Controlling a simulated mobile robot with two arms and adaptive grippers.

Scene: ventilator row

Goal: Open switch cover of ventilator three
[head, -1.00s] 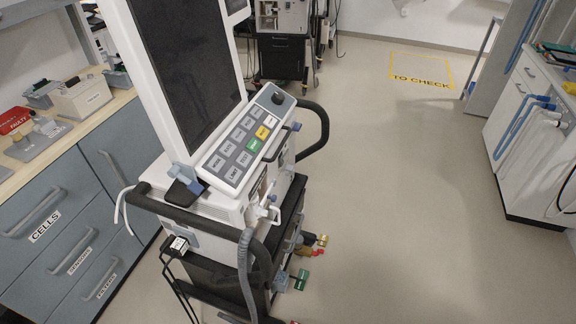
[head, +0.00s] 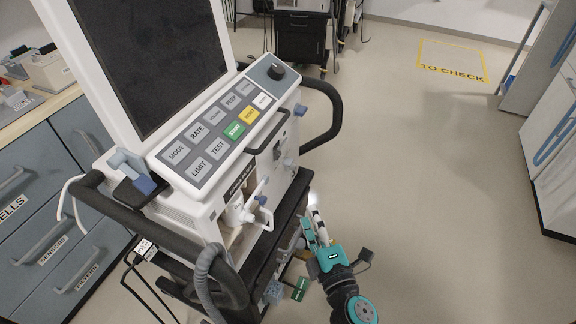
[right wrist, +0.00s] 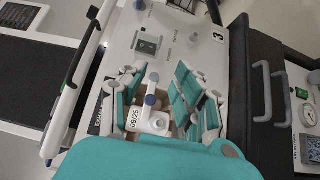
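Ventilator three is the white machine with a dark screen and a keypad panel (head: 212,130) in the head view. In the right wrist view its white side panel carries the number 3 (right wrist: 219,36). A dark rocker switch (right wrist: 147,43) sits on that panel; whether a clear cover lies over it I cannot tell. My right gripper (head: 312,216) is low beside the ventilator's right side. In the right wrist view the gripper (right wrist: 162,72) has its fingers apart and empty, with the switch beyond the fingertips. My left gripper is not in view.
A white valve fitting with a blue knob (right wrist: 150,100) and a 09/25 tag shows between the fingers. A black handle (head: 325,110) sticks out from the ventilator. Blue-grey drawers (head: 45,215) stand at the left. The floor (head: 430,190) at right is clear.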

